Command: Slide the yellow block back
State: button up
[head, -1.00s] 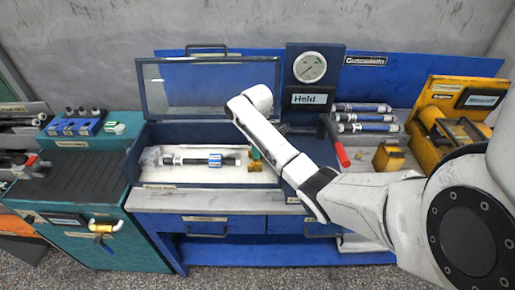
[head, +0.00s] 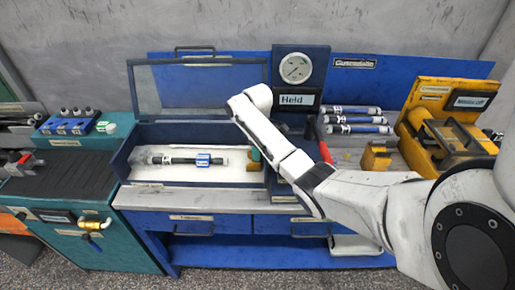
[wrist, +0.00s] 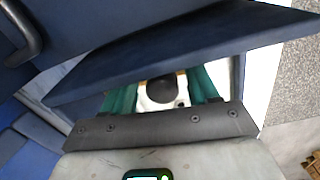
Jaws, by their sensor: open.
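My gripper (wrist: 163,98) is open, with green fingers apart on either side of a dark round end (wrist: 161,88). Whether they touch it cannot be told. In the head view my gripper (head: 255,154) is mostly hidden by my arm, at the right end of the blue open-lidded box (head: 150,134). A small yellow-brown piece (head: 254,167) shows just below the green finger; its shape is unclear. A larger yellow block (head: 376,157) stands on the bench, right of my arm and apart from my gripper.
A black rod with a blue-white label (head: 203,160) lies in a clear tube on the box's white bed. The raised glass lid (head: 195,88) stands behind. A gauge panel (head: 297,68), a red handle (head: 325,152), several cylinders (head: 350,128) and a yellow machine (head: 425,145) stand right.

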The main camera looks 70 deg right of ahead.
jog(key=r, duration=1)
jog(key=shift+a+r+p, duration=0.25)
jog(key=shift+r+p, duration=0.05)
jog(key=shift+r, duration=0.1)
jog(key=a+f+t+y, duration=0.1)
jog(key=a+f, duration=0.5)
jog(key=a, duration=0.7)
jog(key=a+f, duration=0.6)
jog(key=a, duration=0.6)
jog(key=s+a+f+m, duration=0.2)
jog(key=s+a+f, duration=0.1)
jog(key=s+a, duration=0.5)
jog(key=s+a+m, duration=0.1)
jog(key=s+a, duration=0.2)
jog(key=s, duration=0.8)
jog(key=shift+a+r+h, duration=0.3)
jog(key=shift+r+h, duration=0.1)
